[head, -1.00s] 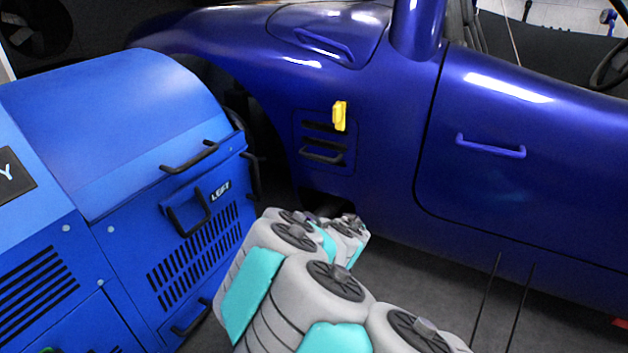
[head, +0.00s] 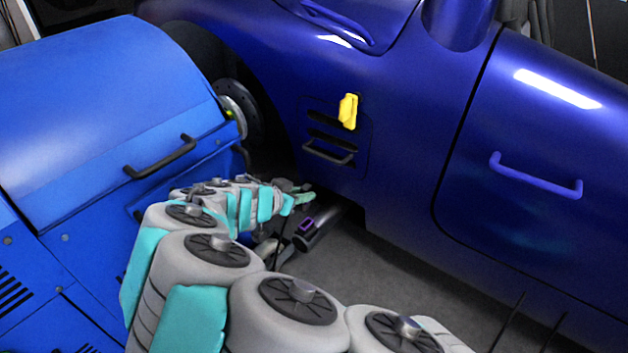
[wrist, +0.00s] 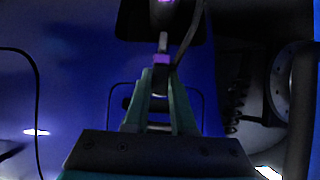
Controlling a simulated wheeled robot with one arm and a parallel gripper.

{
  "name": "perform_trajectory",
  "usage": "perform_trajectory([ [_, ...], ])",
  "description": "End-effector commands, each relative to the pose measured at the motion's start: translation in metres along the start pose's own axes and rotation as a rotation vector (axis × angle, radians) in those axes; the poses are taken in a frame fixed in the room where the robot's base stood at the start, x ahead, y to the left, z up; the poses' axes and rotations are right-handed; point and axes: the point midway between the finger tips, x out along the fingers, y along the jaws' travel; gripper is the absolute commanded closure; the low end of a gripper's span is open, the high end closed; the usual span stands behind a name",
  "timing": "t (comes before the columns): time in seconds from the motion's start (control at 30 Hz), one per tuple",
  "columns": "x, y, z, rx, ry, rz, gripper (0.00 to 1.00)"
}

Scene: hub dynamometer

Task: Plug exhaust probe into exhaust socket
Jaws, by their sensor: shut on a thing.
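My gripper (wrist: 160,112) has teal fingers and is shut on the exhaust probe (wrist: 163,60), a slim dark grey rod with a purple band. The probe points toward the top of the wrist view. The exhaust socket (wrist: 165,12) is a grey part with a purple mark at the top edge there, cut off by the frame. The probe tip is close below it; I cannot tell whether they touch. In the head view my gripper (head: 304,196) is low beside the blue car, above the exhaust pipe (head: 326,229) with its purple-outlined socket (head: 306,224). The probe is not clear there.
The blue dynamometer cabinet (head: 90,110) with black handles stands at left, close to my arm. The car's side (head: 400,140) is at right, with a yellow piece (head: 348,111) on its vent panel. A dark cable (wrist: 187,42) runs beside the probe. Grey floor is open below the car.

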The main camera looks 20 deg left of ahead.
Motion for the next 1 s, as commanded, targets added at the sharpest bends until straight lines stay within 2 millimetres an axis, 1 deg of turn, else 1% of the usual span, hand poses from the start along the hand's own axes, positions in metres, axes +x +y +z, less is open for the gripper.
perform_trajectory([
  [0.07,-0.006,-0.002,0.002,0.002,0.000,0.005,1.00],
  [0.17,-0.005,-0.002,0.004,0.003,0.001,0.010,1.00],
  [0.7,0.019,-0.002,0.040,0.000,-0.001,0.008,1.00],
  [1.0,0.023,-0.002,0.047,0.002,0.001,0.007,1.00],
])
